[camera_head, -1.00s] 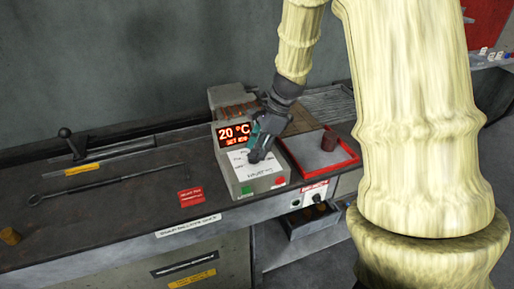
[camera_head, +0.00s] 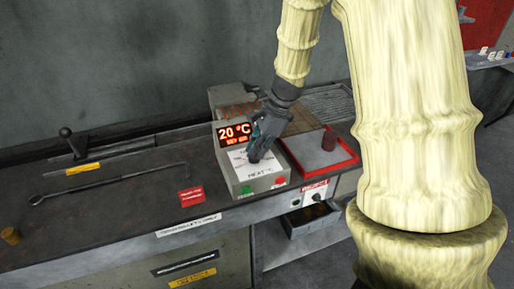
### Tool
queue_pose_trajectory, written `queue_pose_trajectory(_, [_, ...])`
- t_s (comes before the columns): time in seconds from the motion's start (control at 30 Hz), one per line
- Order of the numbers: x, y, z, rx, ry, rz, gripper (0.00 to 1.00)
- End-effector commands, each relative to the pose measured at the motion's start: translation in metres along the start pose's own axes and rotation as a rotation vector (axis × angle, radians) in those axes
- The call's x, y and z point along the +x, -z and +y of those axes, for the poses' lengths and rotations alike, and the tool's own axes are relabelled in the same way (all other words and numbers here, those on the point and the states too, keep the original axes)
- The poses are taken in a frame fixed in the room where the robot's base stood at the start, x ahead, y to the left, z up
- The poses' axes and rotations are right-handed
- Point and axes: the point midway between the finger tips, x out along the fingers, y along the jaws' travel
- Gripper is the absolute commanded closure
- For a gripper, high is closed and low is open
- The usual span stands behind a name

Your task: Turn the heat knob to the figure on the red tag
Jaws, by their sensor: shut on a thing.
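The heat control box (camera_head: 228,172) stands on the bench with a sloped white dial panel marked HEAT °C. Its red-lit display (camera_head: 234,134) reads 20 °C, with a smaller line below that is too small to read surely. My gripper (camera_head: 254,156) points down at the middle of the panel and is shut on the heat knob, which it mostly hides. The red tag (camera_head: 191,196) lies on the bench left of the box; its print is too small to read.
A green button (camera_head: 246,190) and a red button (camera_head: 280,181) sit on the box's front edge. A red-rimmed tray (camera_head: 340,165) with a dark red cylinder (camera_head: 329,140) is at right. A long rod (camera_head: 100,184) and a lever (camera_head: 70,142) are at left.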

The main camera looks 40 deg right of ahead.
Motion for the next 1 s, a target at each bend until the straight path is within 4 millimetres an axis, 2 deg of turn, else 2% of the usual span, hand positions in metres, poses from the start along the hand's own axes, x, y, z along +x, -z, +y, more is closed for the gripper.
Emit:
queue_pose_trajectory(0.27, [-0.0052, -0.0015, -0.0026, -0.147, -0.060, 0.000, 1.00])
queue_pose_trajectory(1.0, [-0.0030, -0.0036, -0.0093, -0.791, -0.326, 0.003, 1.00])
